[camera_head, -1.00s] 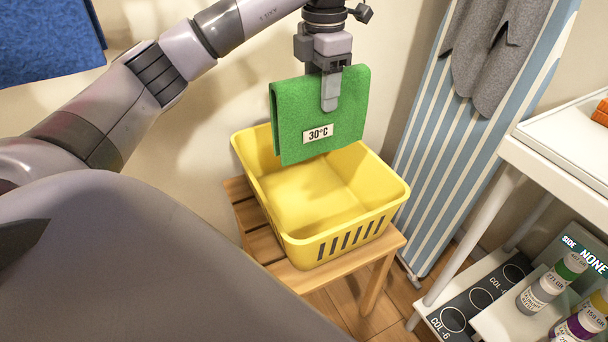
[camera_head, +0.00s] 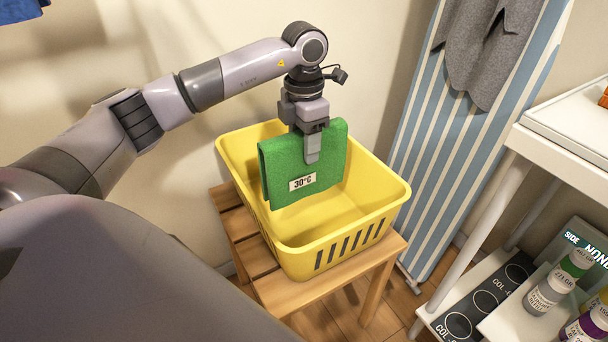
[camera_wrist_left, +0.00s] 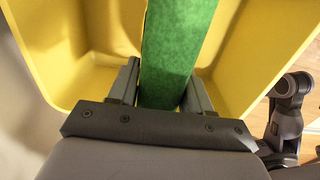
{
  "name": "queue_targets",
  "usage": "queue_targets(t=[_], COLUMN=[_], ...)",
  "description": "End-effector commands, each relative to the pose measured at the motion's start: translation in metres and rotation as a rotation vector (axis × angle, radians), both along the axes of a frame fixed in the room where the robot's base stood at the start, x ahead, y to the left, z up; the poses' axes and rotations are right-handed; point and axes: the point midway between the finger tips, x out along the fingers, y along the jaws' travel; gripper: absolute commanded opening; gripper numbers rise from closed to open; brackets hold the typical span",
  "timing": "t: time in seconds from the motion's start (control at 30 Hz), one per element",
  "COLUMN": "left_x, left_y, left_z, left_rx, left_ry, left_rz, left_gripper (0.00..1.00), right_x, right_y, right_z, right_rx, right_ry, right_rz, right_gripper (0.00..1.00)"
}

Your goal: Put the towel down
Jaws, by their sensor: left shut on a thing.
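The green towel (camera_head: 325,168) hangs folded from my left gripper (camera_head: 311,158), with a white "30°C" label on its front. My left gripper is shut on the towel's upper edge. The towel's lower part is down inside the opening of the yellow basket (camera_head: 330,245). I cannot tell whether it touches the basket's floor. In the left wrist view the towel (camera_wrist_left: 178,50) lies between the two fingers (camera_wrist_left: 160,88), with the yellow basket's walls (camera_wrist_left: 85,25) on both sides. My right gripper is not in view.
The basket stands on a wooden stool (camera_head: 290,292). A striped ironing board (camera_head: 455,150) with grey cloth (camera_head: 490,50) leans at the right. A white shelf unit (camera_head: 560,150) with bottles (camera_head: 548,290) stands at the far right. A blue cloth (camera_head: 20,8) hangs at top left.

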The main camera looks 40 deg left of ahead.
Motion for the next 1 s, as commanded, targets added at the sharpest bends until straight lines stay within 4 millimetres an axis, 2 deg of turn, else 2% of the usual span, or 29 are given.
queue_targets(t=[0.03,0.27,0.5,0.9,0.93,1.0], left_x=[0.000,0.000,0.000,0.000,0.000,0.000], left_y=[0.000,0.000,0.000,0.000,0.000,0.000], left_z=[-0.010,-0.025,-0.061,-0.065,-0.066,-0.065], left_rx=[0.000,0.001,0.000,0.001,0.001,0.001], left_ry=[0.001,0.000,0.001,-0.001,0.000,0.000], left_rz=[0.000,0.000,0.000,0.000,0.000,0.000], left_gripper=[0.15,0.15,0.15,0.15,0.52,0.74], right_x=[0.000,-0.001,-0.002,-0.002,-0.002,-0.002], right_y=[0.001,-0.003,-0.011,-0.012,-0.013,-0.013], right_z=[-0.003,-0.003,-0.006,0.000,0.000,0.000], right_rx=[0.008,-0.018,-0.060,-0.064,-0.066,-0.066], right_ry=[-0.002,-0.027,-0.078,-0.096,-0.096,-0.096], right_rz=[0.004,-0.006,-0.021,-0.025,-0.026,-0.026], right_gripper=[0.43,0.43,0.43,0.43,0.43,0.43])
